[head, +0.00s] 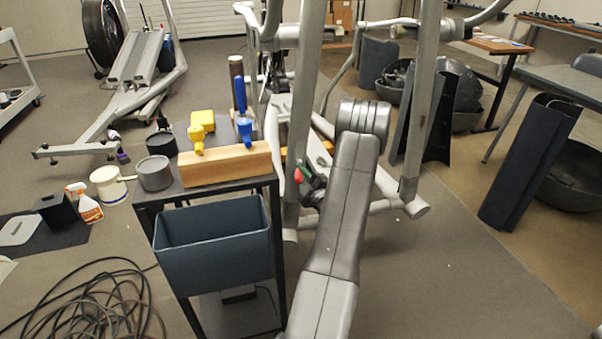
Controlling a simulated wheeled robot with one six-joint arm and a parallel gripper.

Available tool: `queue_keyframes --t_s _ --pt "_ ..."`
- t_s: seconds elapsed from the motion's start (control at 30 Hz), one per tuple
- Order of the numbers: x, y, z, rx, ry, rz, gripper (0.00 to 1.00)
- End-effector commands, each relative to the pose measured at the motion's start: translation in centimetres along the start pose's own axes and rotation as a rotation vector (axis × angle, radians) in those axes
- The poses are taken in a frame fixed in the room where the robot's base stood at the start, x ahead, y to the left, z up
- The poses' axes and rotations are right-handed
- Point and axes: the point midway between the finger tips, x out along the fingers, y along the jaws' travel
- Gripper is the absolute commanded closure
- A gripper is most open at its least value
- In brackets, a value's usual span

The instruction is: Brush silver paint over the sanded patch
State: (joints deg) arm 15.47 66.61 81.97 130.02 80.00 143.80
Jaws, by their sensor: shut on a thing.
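My grey arm reaches up the middle, with its ringed wrist (363,117) in front of the silver elliptical frame (302,130). Left of the arm, a small dark end with red and green parts, which I take as my gripper (309,186), is close to the upright tube. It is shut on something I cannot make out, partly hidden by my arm. I cannot tell whether it touches the tube. A grey pot (155,174) and a dark can (161,144) stand at the cart's left. I cannot clearly pick out the sanded patch or any paint on it.
The cart (222,193) carries a wooden rack (226,164) with yellow (201,127) and blue (244,128) tools; a blue-grey bin (215,248) hangs in front. Coiled cables (85,305), a white bucket (108,186) and a spray bottle (85,203) lie left. Floor is clear lower right.

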Motion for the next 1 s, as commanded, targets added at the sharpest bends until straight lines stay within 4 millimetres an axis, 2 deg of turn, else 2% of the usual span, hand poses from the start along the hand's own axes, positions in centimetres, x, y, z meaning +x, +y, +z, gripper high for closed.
queue_keyframes --t_s 0.03,0.2,0.6,0.77,1.0 --pt "-0.1 -0.8 0.3 0.001 0.0 0.0 1.0" --pt "-0.4 -1.9 0.9 0.0 0.0 0.0 1.0" --pt "0.1 -2.5 -0.3 -0.001 0.001 0.0 1.0" --pt "0.2 -1.8 -0.6 -0.002 0.001 0.001 1.0" --pt "0.5 0.2 -1.5 -0.001 0.001 0.001 1.0"
